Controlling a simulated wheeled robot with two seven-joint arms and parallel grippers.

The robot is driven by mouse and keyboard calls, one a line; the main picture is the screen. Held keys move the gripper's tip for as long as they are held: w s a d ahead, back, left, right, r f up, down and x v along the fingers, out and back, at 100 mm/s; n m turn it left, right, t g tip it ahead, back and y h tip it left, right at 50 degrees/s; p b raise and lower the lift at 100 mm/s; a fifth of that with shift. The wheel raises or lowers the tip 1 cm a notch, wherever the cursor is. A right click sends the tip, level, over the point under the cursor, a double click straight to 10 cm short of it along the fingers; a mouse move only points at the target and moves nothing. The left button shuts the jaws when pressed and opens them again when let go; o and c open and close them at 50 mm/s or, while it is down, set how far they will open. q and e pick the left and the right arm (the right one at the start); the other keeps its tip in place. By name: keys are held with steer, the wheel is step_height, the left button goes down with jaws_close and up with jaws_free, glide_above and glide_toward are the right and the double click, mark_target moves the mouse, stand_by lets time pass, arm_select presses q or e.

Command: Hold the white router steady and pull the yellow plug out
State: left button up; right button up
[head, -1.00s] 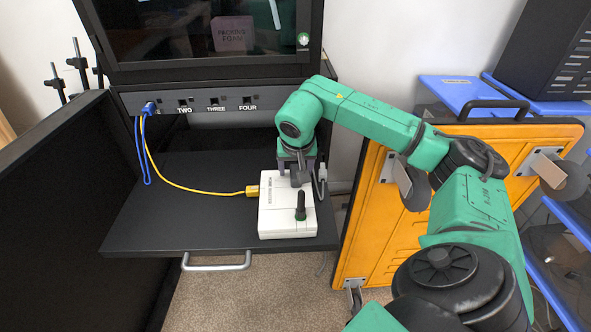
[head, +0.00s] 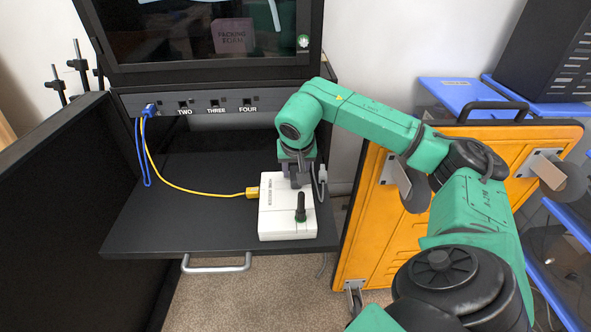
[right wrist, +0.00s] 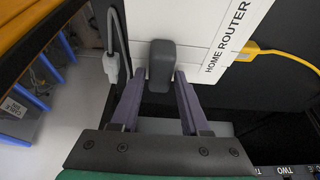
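The white router (head: 280,222), marked "HOME ROUTER" (right wrist: 225,45), lies on the black pull-out shelf (head: 200,235). The yellow plug (head: 253,193) sits in the router's left side, with its yellow cable running left; it also shows in the right wrist view (right wrist: 246,51). My right gripper (head: 297,180) reaches down at the router's back edge. My left gripper is out of view.
A grey plug and cable (head: 322,176) sit at the router's right side. Behind is a port panel (head: 200,107), with blue and yellow cables plugged in at its left. A yellow panel (head: 365,240) stands right of the shelf. The shelf left of the router is mostly clear.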

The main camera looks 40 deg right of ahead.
steer(key=shift+o, duration=1)
steer(key=v, duration=1.2)
